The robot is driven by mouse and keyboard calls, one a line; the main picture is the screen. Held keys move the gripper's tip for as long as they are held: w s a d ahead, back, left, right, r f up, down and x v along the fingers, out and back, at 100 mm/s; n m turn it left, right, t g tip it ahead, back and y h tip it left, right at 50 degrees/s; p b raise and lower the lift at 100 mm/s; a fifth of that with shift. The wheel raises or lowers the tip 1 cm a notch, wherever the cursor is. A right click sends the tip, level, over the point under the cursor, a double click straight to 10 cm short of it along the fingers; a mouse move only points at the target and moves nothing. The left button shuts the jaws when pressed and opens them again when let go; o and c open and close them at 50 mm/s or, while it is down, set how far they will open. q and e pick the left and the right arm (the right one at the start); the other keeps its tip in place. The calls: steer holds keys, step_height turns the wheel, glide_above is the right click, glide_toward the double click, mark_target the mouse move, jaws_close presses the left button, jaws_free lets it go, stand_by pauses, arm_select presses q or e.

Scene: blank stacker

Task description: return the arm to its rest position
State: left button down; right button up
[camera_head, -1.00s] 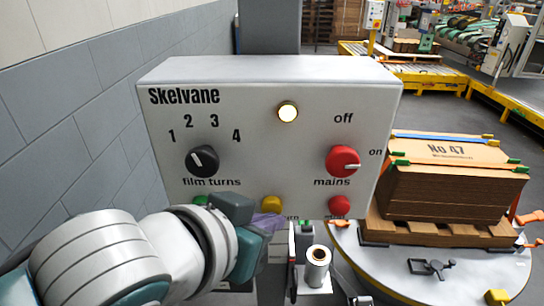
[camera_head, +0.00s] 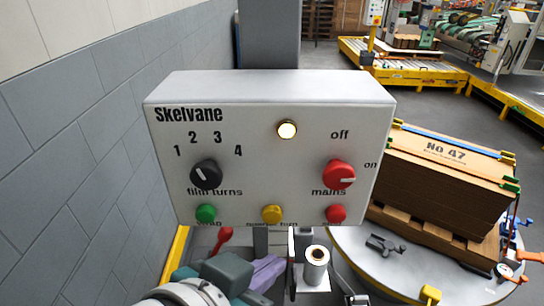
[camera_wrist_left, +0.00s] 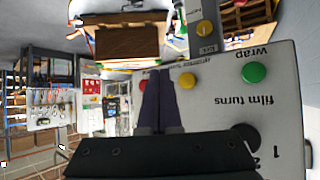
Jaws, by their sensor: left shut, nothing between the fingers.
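My left gripper (camera_head: 267,271) is low in the head view, below the front of the white Skelvane control box (camera_head: 270,115). Its purple fingers are shut with nothing between them. In the left wrist view the closed fingers (camera_wrist_left: 158,98) point up the picture, and the control box (camera_wrist_left: 285,110) appears upside down. The green button (camera_head: 205,213), yellow button (camera_head: 272,214) and red button (camera_head: 336,213) are in plain view, with the gripper apart from them. My right gripper is not in view.
The lamp (camera_head: 287,130) glows. The mains knob (camera_head: 340,174) points towards "on"; the film turns knob (camera_head: 206,174) points up-left. A film roll (camera_head: 316,266) stands just right of the gripper. Stacked cartons (camera_head: 440,175) sit on a turntable (camera_head: 372,270). A block wall (camera_head: 80,150) is left.

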arm_select(q)
steer(key=shift+s, duration=0.25)
steer(key=s+a+r+n+g+y, duration=0.3)
steer(key=s+a+n+g+y, duration=0.15)
steer(key=s+a, duration=1.2)
step_height(320, 180, up, 34)
steer(key=a+g+p, duration=0.1)
steer(key=p, duration=3.2)
steer(key=shift+w+a+f+y, duration=0.15)
steer(key=shift+w+y, duration=0.25)
steer(key=shift+y, duration=0.05)
steer(key=shift+m, duration=0.25)
